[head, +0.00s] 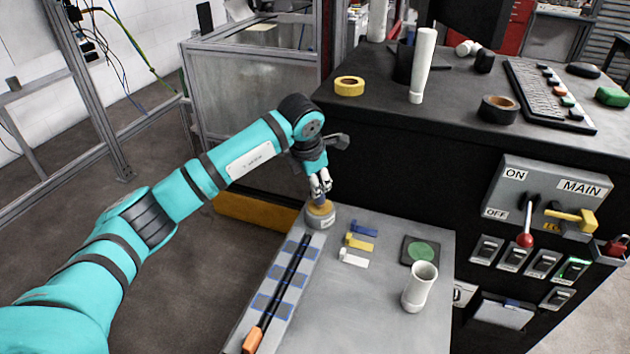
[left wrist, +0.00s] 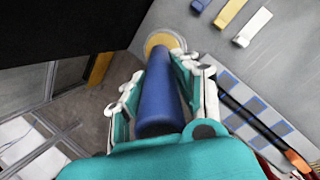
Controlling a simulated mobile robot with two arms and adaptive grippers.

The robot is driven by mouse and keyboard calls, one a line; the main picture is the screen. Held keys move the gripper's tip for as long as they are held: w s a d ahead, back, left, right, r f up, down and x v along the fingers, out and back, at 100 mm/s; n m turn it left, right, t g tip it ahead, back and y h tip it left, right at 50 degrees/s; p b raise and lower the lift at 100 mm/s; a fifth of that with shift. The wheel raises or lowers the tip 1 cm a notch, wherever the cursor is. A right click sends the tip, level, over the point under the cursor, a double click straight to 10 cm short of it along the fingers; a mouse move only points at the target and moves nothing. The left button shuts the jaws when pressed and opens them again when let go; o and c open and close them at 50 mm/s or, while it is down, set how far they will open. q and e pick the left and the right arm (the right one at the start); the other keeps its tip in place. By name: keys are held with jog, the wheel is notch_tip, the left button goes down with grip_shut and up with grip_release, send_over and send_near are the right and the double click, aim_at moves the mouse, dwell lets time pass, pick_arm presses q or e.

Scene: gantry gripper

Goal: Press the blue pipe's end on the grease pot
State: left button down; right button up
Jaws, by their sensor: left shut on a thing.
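My left gripper (head: 319,184) is at the far left corner of the grey work surface, pointing down. It is shut on the blue pipe (left wrist: 158,95), which shows large between the fingers in the left wrist view. In the head view only a small part of the pipe shows below the fingers. The grease pot (head: 321,217), round and grey with a tan top, stands right under the pipe. The pot (left wrist: 163,42) also shows beyond the pipe's far end in the left wrist view. The pipe's end overlaps the tan top; I cannot tell how firmly it touches. My right gripper is not in view.
Blue, yellow and white clips (head: 358,243) lie right of the pot. A strip with blue-outlined squares (head: 273,285) and a black rod with an orange handle (head: 254,339) runs toward the front. A white cup (head: 418,290) stands at right. The black cabinet (head: 400,160) rises behind.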

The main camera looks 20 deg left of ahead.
pick_arm(q)
jog(key=shift+f, duration=0.1)
dwell(0.3)
jog(key=shift+r+p, duration=1.9)
jog(key=shift+r, duration=1.7)
